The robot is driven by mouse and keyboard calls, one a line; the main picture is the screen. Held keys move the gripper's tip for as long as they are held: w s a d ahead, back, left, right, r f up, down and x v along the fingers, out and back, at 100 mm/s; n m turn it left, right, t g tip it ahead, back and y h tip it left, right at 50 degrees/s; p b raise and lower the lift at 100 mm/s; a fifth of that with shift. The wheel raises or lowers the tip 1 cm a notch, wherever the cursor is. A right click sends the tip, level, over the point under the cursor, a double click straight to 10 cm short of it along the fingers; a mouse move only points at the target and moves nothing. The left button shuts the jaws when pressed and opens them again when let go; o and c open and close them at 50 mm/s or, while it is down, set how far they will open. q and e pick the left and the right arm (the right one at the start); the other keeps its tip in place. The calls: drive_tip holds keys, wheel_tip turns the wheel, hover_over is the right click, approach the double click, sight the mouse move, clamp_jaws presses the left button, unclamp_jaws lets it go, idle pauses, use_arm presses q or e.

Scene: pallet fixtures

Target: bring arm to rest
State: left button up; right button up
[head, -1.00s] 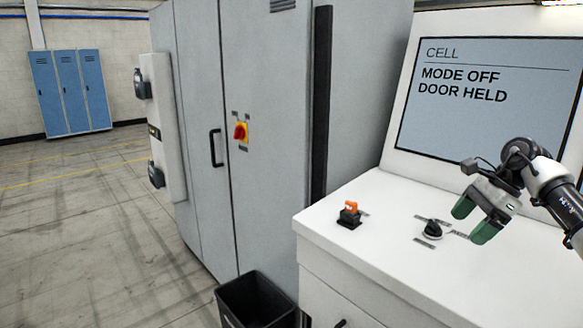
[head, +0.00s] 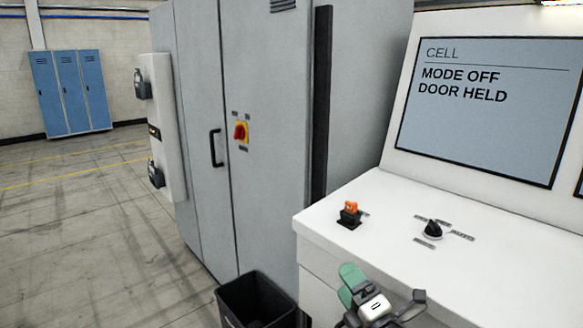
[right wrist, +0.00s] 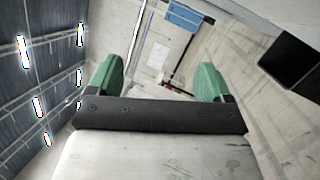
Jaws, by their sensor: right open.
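My right gripper (head: 352,284) is low at the front edge of the white console (head: 375,215) in the head view, below the console top. Its green fingertips point up, one largely hiding the other. In the right wrist view the two green fingers of the right gripper (right wrist: 157,80) stand wide apart with nothing between them. My left gripper is not in view.
The console top carries an orange-and-black switch (head: 350,213) and a black knob (head: 433,229). A screen (head: 485,110) reads "MODE OFF, DOOR HELD". A grey cabinet (head: 265,60) and black bin (head: 255,300) stand left. The floor (head: 80,230) further left is clear.

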drive_tip(key=s+d+f+m+g+h, duration=0.3)
drive_tip(key=s+d+f+m+h, duration=0.15)
drive_tip(key=s+f+m, duration=0.35)
drive_tip(key=s+d+f+m+g+h, duration=0.3)
drive_tip(key=s+f+m+h, duration=0.25)
drive_tip(key=m, duration=0.45)
drive_tip(key=s+d+f+m+g, duration=0.1)
drive_tip(key=s+f+m+g, duration=0.3)
drive_tip(key=s, duration=0.6)
drive_tip(key=s+f+m+g, duration=0.25)
drive_tip(key=s+g, duration=0.25)
drive_tip(key=s, duration=0.6)
wheel_tip(320, 180, down, 25)
drive_tip(key=g, duration=0.1)
drive_tip(key=s+d+f+g, duration=0.1)
drive_tip(key=s+d+f, duration=0.2)
drive_tip(key=s+f, duration=1.3)
drive_tip(key=shift+s+d+g, duration=0.15)
drive_tip(key=shift+s+g, duration=0.15)
drive_tip(key=shift+s, duration=0.05)
drive_tip(key=shift+n, duration=0.25)
drive_tip(key=shift+c, duration=0.2)
